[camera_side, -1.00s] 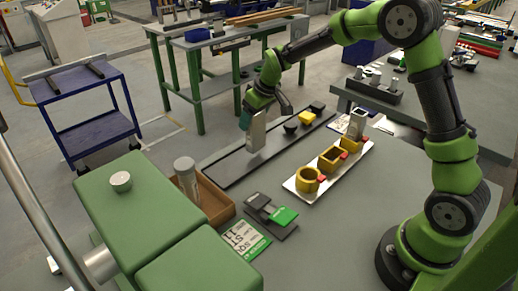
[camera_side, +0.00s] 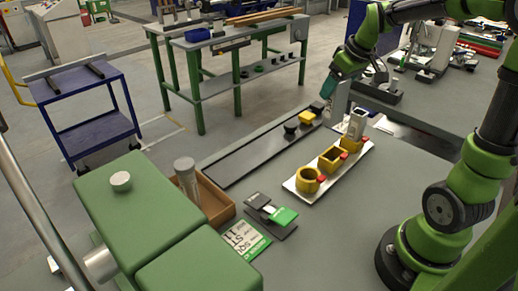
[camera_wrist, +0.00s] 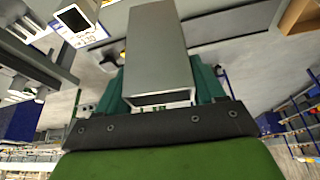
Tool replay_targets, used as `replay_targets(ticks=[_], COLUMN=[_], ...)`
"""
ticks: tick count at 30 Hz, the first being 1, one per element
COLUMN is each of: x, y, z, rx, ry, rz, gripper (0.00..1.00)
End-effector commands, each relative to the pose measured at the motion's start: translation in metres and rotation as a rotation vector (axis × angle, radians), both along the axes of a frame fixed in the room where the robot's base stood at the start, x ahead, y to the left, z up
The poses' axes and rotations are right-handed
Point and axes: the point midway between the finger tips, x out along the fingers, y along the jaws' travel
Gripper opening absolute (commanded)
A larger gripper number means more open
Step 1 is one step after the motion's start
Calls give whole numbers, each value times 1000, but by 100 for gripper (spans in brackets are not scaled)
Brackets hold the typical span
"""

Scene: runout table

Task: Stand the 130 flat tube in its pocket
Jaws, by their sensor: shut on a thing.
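My gripper (camera_side: 332,88) is shut on a grey flat tube (camera_side: 339,104), which hangs roughly upright behind the far end of the pocket rack. In the wrist view the tube (camera_wrist: 157,45) is a grey rectangular hollow section between the green fingers (camera_wrist: 160,88). The white rack (camera_side: 296,187) carries yellow pockets in a row: a round one (camera_side: 308,181), a square one (camera_side: 331,159) and a far one (camera_side: 351,144). I cannot tell the gap between the held tube and the rack.
A long dark strip (camera_side: 245,158) lies left of the rack, with a black piece (camera_side: 291,128) and a yellow piece (camera_side: 307,117) at its far end. A wooden box (camera_side: 215,208) and a green-topped device (camera_side: 284,216) are nearer. The table right of the rack is clear.

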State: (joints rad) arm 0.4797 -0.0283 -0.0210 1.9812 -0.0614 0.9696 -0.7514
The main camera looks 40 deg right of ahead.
Motion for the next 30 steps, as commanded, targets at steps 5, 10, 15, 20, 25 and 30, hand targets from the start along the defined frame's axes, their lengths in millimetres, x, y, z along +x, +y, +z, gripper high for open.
replay_targets(ticks=[5, 10, 15, 20, 25, 30], x=[-28, -28, -27, -27, -27, -28], y=[10, 11, 11, 11, 11, 11], z=[-18, -20, -20, -20, -29, -45], rx=[1, 0, -1, -1, 2, 2], ry=[1, -1, -1, -1, 1, 2], rz=[71, 113, 114, 114, 113, 113], gripper=[32, 32, 32, 32, 32, 32])
